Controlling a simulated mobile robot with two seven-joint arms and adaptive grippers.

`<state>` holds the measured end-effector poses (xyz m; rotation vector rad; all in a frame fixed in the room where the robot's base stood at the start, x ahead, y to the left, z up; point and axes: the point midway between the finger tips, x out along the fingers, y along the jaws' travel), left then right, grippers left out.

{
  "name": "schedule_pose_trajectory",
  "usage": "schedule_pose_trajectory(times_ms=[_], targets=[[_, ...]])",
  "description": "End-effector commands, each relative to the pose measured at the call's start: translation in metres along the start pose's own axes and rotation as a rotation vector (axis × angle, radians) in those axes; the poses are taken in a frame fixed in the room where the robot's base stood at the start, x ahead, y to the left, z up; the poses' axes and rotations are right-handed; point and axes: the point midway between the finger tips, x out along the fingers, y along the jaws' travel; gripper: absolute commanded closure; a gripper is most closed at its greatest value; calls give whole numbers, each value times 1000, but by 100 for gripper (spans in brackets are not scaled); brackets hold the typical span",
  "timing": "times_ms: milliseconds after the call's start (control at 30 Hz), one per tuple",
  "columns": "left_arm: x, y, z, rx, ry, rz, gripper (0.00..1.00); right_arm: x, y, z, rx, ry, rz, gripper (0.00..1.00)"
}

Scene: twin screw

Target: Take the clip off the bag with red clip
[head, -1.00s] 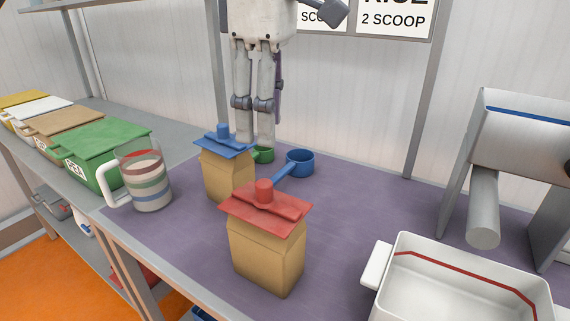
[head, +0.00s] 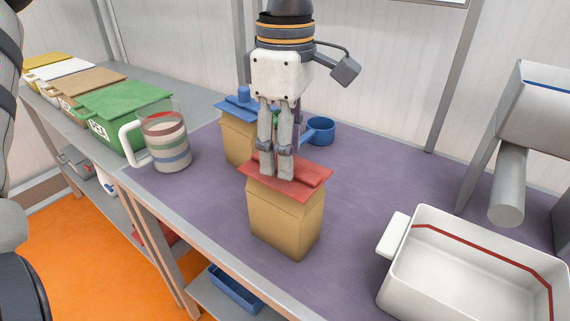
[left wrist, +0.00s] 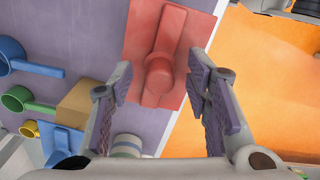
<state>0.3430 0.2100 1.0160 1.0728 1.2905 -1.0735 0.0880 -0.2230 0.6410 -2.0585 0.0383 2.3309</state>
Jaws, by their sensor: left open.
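The bag with the red clip (head: 285,225) is a tan paper bag standing upright on the purple mat. The red clip (head: 308,176) lies flat across its top. My left gripper (head: 277,178) is right over the clip, fingers pointing down, and hides the clip's knob in the head view. In the left wrist view the red clip (left wrist: 154,35) and its round knob sit between the two open fingers (left wrist: 165,120), with a gap on each side. My right gripper is not in view.
A bag with a blue clip (head: 238,145) stands just behind. A striped pitcher (head: 168,150) is to the left, a blue scoop (head: 320,130) behind, and a white bin (head: 400,292) to the right. Colored lidded bins (head: 125,100) line the left shelf.

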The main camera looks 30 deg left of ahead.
Motion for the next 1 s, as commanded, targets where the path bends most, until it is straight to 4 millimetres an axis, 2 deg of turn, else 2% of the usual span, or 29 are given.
schedule_pose_trajectory(times_ms=[33,233,533,667,800,1000], targets=[[0,0,0,0,0,0,56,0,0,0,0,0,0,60],[0,0,0,0,0,0,100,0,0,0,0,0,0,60],[-1,0,0,0,0,1,100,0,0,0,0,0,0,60],[-10,1,0,-1,0,3,100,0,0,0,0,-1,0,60],[-38,-2,2,1,-1,5,100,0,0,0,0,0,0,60],[-94,-46,24,3,1,7,100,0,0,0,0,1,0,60]])
